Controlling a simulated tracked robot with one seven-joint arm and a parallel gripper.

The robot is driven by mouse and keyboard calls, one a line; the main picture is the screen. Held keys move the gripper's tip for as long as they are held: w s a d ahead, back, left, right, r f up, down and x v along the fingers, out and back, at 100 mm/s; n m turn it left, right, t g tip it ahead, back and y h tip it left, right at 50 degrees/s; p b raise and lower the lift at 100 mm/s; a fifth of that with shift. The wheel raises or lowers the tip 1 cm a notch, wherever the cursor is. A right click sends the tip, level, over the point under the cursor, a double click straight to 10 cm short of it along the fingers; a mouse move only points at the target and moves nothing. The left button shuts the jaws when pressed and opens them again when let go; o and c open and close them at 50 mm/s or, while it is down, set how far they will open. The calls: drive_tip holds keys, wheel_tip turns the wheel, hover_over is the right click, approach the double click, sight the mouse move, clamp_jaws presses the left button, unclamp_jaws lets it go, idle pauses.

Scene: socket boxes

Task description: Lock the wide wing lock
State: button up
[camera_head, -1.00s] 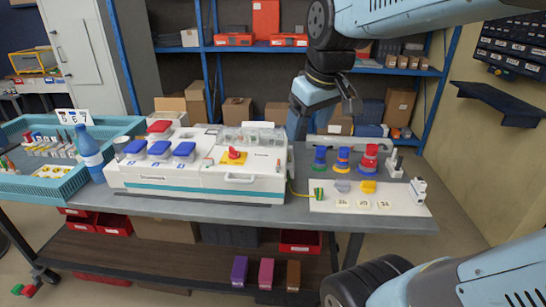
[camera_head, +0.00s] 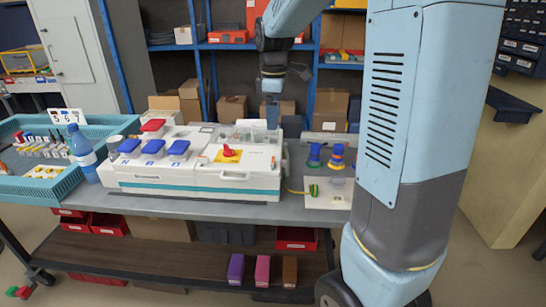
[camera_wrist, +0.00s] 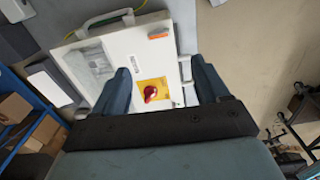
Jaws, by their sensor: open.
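A red wing-shaped knob (camera_head: 229,152) sits on a yellow plate (camera_head: 222,157) on top of the white box (camera_head: 250,180). It is the only wing-like lock I can make out, and its locked state is unclear. The knob also shows in the wrist view (camera_wrist: 150,92), between my fingers in the picture and beyond them. My gripper (camera_wrist: 160,68) is open and empty, apart from the knob. In the head view my gripper (camera_head: 272,108) hangs above the box's back right part, its fingertips hard to make out.
Blue-lidded sockets (camera_head: 153,147) stand on the box's left part. A clear cover (camera_head: 250,134) lies behind the knob. A blue bottle (camera_head: 82,152) and a teal crate (camera_head: 42,188) are at left.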

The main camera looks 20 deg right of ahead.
sight(273, 159)
drive_tip(key=f, duration=1.4)
drive_tip(key=shift+w+f, duration=0.1)
drive_tip(key=shift+w, duration=0.15)
drive_tip(key=shift+c, duration=0.2)
drive_tip(key=c, duration=1)
